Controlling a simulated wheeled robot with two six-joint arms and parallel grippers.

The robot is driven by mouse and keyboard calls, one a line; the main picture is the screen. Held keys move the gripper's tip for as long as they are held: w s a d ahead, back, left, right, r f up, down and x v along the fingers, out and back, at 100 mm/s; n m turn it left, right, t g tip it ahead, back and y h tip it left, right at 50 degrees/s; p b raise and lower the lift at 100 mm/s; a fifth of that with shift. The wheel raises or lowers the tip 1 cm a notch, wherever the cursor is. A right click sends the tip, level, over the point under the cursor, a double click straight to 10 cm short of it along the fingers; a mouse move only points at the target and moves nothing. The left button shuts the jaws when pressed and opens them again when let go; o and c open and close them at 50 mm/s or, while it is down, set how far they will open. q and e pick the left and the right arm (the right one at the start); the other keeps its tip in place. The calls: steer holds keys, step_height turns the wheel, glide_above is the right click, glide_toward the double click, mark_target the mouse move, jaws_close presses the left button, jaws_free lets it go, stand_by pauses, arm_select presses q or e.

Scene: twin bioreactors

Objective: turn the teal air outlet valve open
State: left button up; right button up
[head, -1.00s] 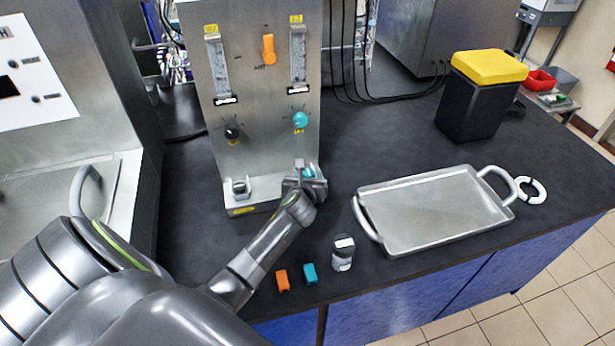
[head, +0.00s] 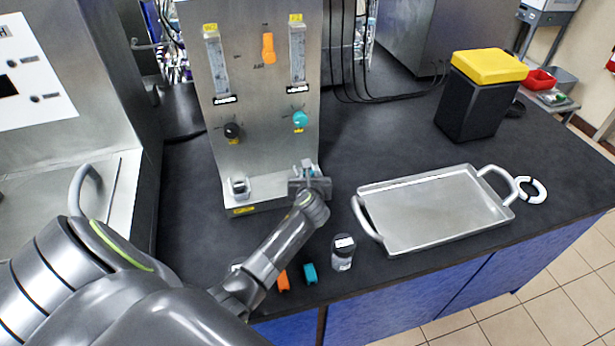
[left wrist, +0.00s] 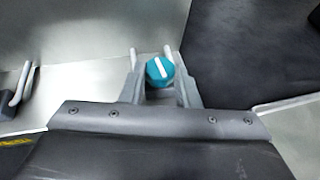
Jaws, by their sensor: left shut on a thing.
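The teal valve knob (left wrist: 158,70), with a white line across its face, sits between the fingers of my left gripper (left wrist: 160,82) in the left wrist view. The white line runs slightly tilted. My left gripper is shut on this knob. In the head view my left gripper (head: 309,174) is at the right end of the low steel ledge at the foot of the panel, and it hides nearly all of the knob. My right gripper is not in view.
The steel panel (head: 262,165) carries another teal knob (head: 300,119), a black knob (head: 232,130) and an orange valve (head: 268,46). A steel tray (head: 435,212) lies to the right. A small bottle (head: 342,254) and teal clip (head: 310,273) are near the front edge.

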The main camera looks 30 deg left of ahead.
arm_select(q)
steer(key=n+g+y, duration=0.2)
steer(key=n, duration=0.1)
steer(key=w+d+n+g+y+b, duration=0.1)
steer(key=y, duration=0.1)
steer(key=shift+g, duration=0.4)
steer(key=n+g, duration=0.1)
steer(key=n+g+y+b, duration=0.1)
steer(key=n, duration=0.1)
steer(key=shift+w+f+g, duration=0.1)
steer(key=shift+w+g, duration=0.15)
steer(key=shift+g, duration=0.15)
steer(key=n+g+b, duration=0.2)
steer(key=b, duration=0.1)
steer(key=w+n+g+y+b, duration=0.1)
steer(key=n+g+b, duration=0.1)
steer(key=g+b, duration=0.1)
steer(key=shift+f+n+g, duration=0.15)
steer(key=shift+n+g, duration=0.15)
steer(key=shift+n, duration=0.1)
steer(key=n+g+b, duration=0.2)
steer(key=b, duration=0.3)
steer(key=n+g+h+b, duration=0.1)
steer(key=g+b, duration=0.1)
steer(key=b, duration=0.4)
steer(key=shift+w+n, duration=0.35)
steer(key=shift+n, duration=0.05)
steer(key=shift+n+g+h+b, duration=0.4)
steer(key=shift+g+b, duration=0.1)
steer(key=shift+b, duration=0.8)
